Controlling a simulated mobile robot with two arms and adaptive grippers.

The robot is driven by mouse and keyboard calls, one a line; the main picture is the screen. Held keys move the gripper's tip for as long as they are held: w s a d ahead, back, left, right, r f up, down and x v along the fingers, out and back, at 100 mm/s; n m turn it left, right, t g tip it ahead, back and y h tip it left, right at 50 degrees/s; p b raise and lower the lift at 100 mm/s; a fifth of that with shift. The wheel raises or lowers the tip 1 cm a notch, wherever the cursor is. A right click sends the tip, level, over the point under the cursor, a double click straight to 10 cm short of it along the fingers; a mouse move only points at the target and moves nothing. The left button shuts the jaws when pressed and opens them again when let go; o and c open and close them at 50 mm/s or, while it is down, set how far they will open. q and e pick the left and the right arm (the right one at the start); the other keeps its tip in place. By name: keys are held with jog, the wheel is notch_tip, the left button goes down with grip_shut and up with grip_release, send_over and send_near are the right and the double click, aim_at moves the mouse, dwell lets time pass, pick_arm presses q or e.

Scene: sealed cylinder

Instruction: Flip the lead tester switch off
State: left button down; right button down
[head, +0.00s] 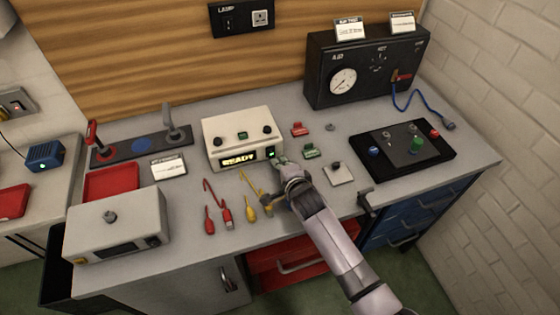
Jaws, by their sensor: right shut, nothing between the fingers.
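A cream box with a lit display reading READY (238,138), which appears to be the lead tester, stands in the middle of the bench. A small dark switch (271,153) with a green light is at the lower right of its front face, beside the display. My right gripper (280,163) is shut and empty, with its fingertips close to the right of the switch. I cannot tell whether they touch it. Its wrist covers part of the bench in front of the box. My left gripper is not in view.
Red and green small parts, a square plate (338,173) and a black panel (402,150) lie to the right. A black gauge box (345,85) stands behind. Another cream box (115,225) is front left.

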jog(key=shift+w, duration=0.2)
jog(key=shift+a, duration=0.1)
jog(key=shift+f, duration=0.1)
jog(key=b, duration=0.2)
jog(key=f+t+b, duration=0.1)
jog(key=b, duration=0.1)
jog(key=shift+w+a, duration=0.15)
jog(key=shift+w, duration=0.2)
jog(key=shift+r+p, duration=0.4)
jog(key=shift+p, duration=0.05)
